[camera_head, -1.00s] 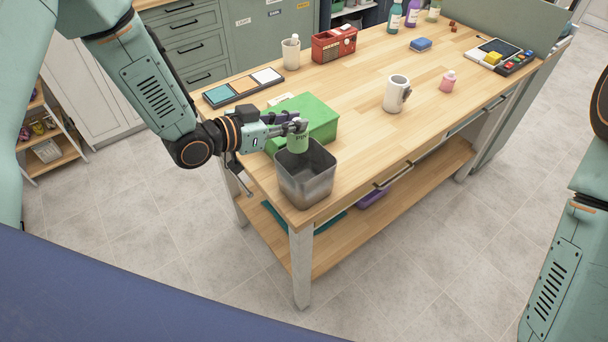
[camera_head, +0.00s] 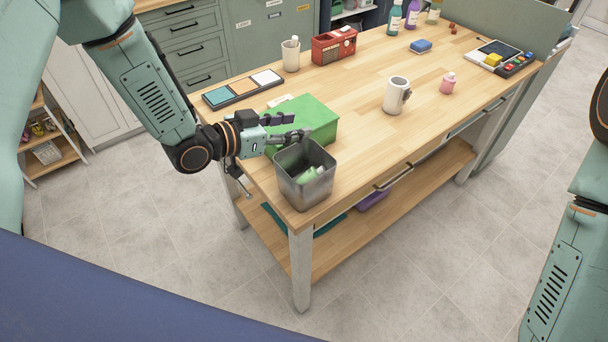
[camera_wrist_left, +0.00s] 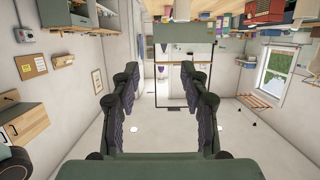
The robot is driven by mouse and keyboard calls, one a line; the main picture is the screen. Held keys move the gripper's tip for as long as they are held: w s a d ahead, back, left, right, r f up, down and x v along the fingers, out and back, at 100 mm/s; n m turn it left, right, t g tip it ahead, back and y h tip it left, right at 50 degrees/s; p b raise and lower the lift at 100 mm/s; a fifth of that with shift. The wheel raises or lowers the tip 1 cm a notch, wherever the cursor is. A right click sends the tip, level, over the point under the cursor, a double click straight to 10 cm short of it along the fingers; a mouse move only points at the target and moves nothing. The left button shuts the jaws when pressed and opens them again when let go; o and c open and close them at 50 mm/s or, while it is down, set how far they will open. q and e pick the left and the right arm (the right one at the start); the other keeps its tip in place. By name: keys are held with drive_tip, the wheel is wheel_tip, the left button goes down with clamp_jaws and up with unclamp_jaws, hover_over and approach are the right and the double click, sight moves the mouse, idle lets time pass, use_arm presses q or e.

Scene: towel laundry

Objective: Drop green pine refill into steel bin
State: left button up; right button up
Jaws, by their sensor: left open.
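The green pine refill (camera_head: 310,174) lies inside the steel bin (camera_head: 304,192), its pale green side showing over the bin's floor. The bin stands upright at the near left corner of the wooden table. My left gripper (camera_head: 300,125) is open and empty, just above and behind the bin's back rim. In the left wrist view the same gripper (camera_wrist_left: 160,95) shows its two fingers wide apart with nothing between them. My right gripper is out of view; only part of my right arm shows at the right edge.
A green box (camera_head: 312,115) stands right behind the bin. The wooden tabletop (camera_head: 360,130) right of the bin is clear.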

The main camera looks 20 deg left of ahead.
use_arm(q)
drive_tip(key=v, duration=1.1)
drive_tip(key=shift+a, duration=0.15)
drive_tip(key=shift+s+r, duration=0.15)
drive_tip(key=shift+r, duration=0.05)
drive_tip(key=shift+s+a, duration=0.25)
drive_tip(key=shift+s, duration=0.1)
drive_tip(key=shift+w, duration=0.15)
idle(0.6)
drive_tip(key=x, duration=0.6)
drive_tip(key=shift+w+d+f, duration=0.15)
drive_tip(key=shift+w+d, duration=0.05)
drive_tip(key=shift+d, duration=0.05)
idle(0.5)
